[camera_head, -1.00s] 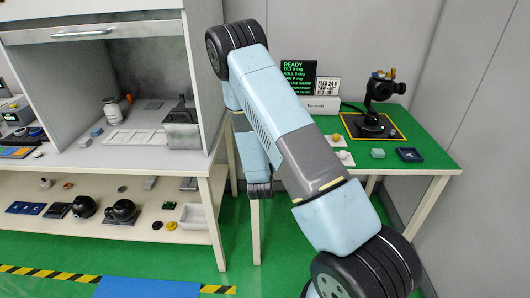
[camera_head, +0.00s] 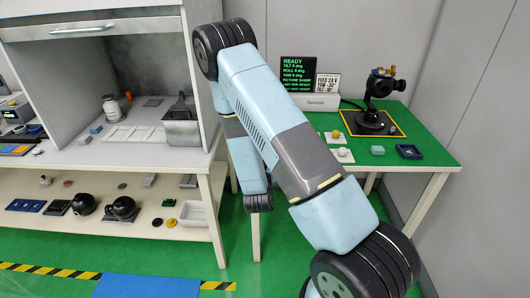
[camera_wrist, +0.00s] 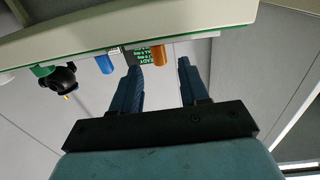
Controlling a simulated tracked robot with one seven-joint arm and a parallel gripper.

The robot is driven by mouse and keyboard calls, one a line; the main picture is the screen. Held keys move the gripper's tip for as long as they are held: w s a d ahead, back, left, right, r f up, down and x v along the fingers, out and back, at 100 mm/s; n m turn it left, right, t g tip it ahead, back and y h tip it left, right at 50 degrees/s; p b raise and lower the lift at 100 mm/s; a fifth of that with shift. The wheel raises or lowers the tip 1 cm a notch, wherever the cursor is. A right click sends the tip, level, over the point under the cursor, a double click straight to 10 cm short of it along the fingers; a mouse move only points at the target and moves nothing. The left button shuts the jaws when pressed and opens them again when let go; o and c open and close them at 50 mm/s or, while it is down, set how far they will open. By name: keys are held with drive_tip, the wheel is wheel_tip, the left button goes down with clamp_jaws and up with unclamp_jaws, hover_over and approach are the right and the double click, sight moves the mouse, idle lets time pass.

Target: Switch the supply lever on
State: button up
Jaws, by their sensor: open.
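A white supply box (camera_head: 312,103) stands at the back of the green-topped table, partly hidden by my arm. Its lever cannot be made out clearly. Beside it are a dark screen (camera_head: 298,73) with green text reading READY and a white card (camera_head: 327,86) reading FEED 24 V. A black gimbal camera (camera_head: 373,100) stands to the right, and also shows upside down in the wrist view (camera_wrist: 58,78). My gripper (camera_wrist: 158,76) is open, with nothing between its fingers. In the head view it is hidden. An orange cylinder (camera_wrist: 160,56) and a blue cylinder (camera_wrist: 105,63) show near the fingertips.
The green table (camera_head: 433,146) has small pads and a dark blue tray (camera_head: 409,151) in front of the gimbal. A white hooded bench (camera_head: 60,110) stands left of my arm, with a crowded lower shelf. Grey walls stand behind and to the right.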

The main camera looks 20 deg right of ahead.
drive_tip(key=v, duration=0.7)
idle(0.3)
drive_tip(key=w+r+m+g+y, duration=0.2)
drive_tip(key=w+r+g, duration=0.25)
drive_tip(key=r, duration=0.35)
wheel_tip(320, 180, up, 13)
drive_tip(key=s+a+n+g+y, duration=0.2)
drive_tip(key=s+y, duration=0.1)
drive_tip(key=y, duration=0.1)
drive_tip(key=s+d+r+n+g, duration=0.1)
drive_tip(key=s+r, duration=0.4)
drive_tip(key=s, duration=0.4)
drive_tip(key=s+d+r+n+g, duration=0.1)
drive_tip(key=s+r, duration=0.3)
drive_tip(key=s, duration=0.5)
drive_tip(key=s+d+r+n+g, duration=0.2)
drive_tip(key=s+r, duration=0.3)
drive_tip(key=s, duration=0.4)
drive_tip(key=shift+d+r+g, duration=0.35)
drive_tip(key=shift+d, duration=0.4)
